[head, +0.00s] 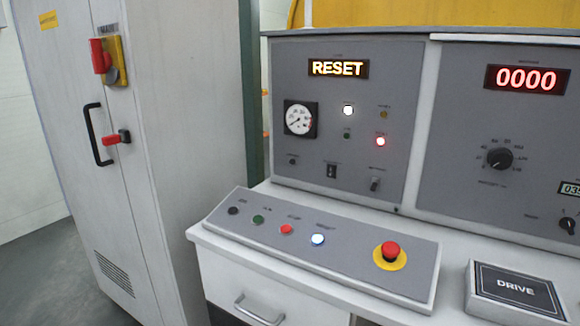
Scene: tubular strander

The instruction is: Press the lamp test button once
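The lamp test button cannot be singled out, because the small labels are too blurred to read. The upright grey panel has a small dark button or knob (292,160) below the gauge. The sloped console in front carries a black button (233,211), a green button (258,220), a red button (287,229) and a lit bluish-white button (318,239) in a row. Neither of my grippers is in view.
The panel has an amber RESET display (338,68), a gauge (299,119), lit white (348,111) and red (381,141) lamps. A red emergency stop (390,252) and DRIVE box (515,290) are at right. A cabinet (150,200) stands left.

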